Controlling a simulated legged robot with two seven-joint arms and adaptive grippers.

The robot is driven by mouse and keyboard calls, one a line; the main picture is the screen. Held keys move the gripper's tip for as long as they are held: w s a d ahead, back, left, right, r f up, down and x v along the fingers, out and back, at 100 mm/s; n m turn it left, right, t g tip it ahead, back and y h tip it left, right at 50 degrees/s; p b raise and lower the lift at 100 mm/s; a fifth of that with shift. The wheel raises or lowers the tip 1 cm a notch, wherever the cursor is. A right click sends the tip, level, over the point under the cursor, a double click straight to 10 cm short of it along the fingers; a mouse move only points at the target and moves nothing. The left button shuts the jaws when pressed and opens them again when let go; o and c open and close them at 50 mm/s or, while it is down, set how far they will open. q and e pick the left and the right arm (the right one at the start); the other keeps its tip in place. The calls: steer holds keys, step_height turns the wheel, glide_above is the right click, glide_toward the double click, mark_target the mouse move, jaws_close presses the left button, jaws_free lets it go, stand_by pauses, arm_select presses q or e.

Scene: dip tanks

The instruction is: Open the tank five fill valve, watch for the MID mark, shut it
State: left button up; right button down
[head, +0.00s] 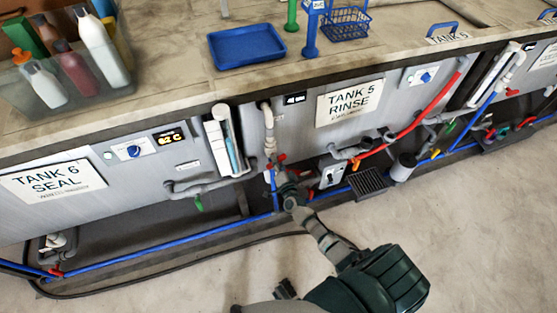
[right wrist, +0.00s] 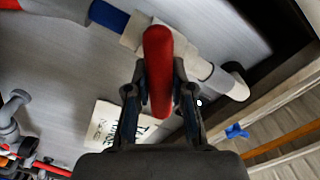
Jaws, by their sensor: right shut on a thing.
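The TANK 5 RINSE sign (head: 350,101) marks the tank front right of centre in the head view. My right gripper (head: 284,181) is low in front of this tank, by a pale vertical pipe (head: 268,130) with red handles. In the right wrist view my right gripper (right wrist: 160,85) is shut on a red valve handle (right wrist: 158,50), one finger on each side. I cannot tell how far the valve is open. My left gripper is out of view.
A white-framed gauge tube (head: 226,142) stands left of the tank five sign; its marks are too small to read. A red hose (head: 428,110) and a floor grate (head: 370,183) are to the right. A blue pipe (head: 150,258) runs low along the tanks. The floor in front is open.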

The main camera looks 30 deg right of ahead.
steer(key=n+p, duration=0.1)
steer(key=n, duration=0.1)
steer(key=n+p, duration=0.1)
steer(key=n, duration=0.2)
steer(key=n+p, duration=0.1)
steer(key=n, duration=0.2)
steer(key=shift+s+a+f+p, duration=0.15)
steer(key=shift+a+f+p, duration=0.1)
steer(key=shift+f+p, duration=0.15)
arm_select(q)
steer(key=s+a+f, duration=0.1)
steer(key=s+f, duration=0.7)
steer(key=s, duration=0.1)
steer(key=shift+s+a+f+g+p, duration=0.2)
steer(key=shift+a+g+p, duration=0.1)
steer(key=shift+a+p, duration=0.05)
arm_select(e)
steer(key=shift+n, duration=1.6)
steer(key=shift+d, duration=0.1)
steer(key=shift+r, duration=0.1)
steer(key=c, duration=1)
jaws_free()
steer(key=shift+r, duration=0.1)
steer(key=v, duration=1.1)
steer(key=shift+s, duration=0.35)
